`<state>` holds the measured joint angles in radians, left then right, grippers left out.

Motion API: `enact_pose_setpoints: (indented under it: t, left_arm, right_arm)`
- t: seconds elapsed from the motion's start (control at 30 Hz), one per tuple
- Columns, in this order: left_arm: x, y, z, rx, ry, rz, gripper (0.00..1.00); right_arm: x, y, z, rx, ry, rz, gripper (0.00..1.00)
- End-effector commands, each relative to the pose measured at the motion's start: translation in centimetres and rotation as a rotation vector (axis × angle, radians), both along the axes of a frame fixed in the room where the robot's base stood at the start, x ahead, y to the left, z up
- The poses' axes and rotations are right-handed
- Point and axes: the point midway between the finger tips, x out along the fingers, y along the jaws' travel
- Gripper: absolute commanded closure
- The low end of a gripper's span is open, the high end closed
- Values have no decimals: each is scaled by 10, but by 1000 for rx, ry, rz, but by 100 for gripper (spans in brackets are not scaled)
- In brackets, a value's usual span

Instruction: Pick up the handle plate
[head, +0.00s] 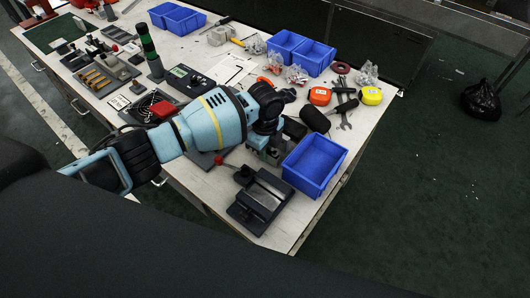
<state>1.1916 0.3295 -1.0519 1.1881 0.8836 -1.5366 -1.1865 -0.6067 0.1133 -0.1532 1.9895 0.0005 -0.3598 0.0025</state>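I cannot make out with certainty which object is the handle plate. My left arm reaches in from the left over the workbench, and my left gripper (268,146) points down near the bench top, just left of an empty blue bin (314,163). Its fingers are small and dark against metal parts, so I cannot tell whether they are open or hold anything. My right gripper is not in view.
On the workbench (228,222) are more blue bins (300,52), orange (320,96) and yellow (371,96) tape measures, wrenches (344,109), a dark cylinder (315,119) and bagged parts. A black bag (481,101) lies on the floor.

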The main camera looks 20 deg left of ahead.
Motion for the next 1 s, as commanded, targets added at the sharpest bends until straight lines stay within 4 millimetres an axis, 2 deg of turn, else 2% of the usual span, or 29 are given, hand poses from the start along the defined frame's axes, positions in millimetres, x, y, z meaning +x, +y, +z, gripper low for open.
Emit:
enact_pose_setpoints:
  t: [0.1, 0.47, 0.57, 0.8, 1.0]
  left_arm:
    - [0, 0, 0, 0, 0, 0, 100]
    - [1, 0, 4, -1, -2, 0, 100]
    - [2, 0, 15, -3, -5, 1, 100]
    - [2, 0, 60, -2, -8, 0, 100]
    - [1, 0, 90, -2, -6, 0, 100]
  right_arm:
    - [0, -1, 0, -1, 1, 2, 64]
    - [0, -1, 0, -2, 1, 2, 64]
    - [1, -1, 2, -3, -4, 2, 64]
    - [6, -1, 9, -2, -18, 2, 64]
    - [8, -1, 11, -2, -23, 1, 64]
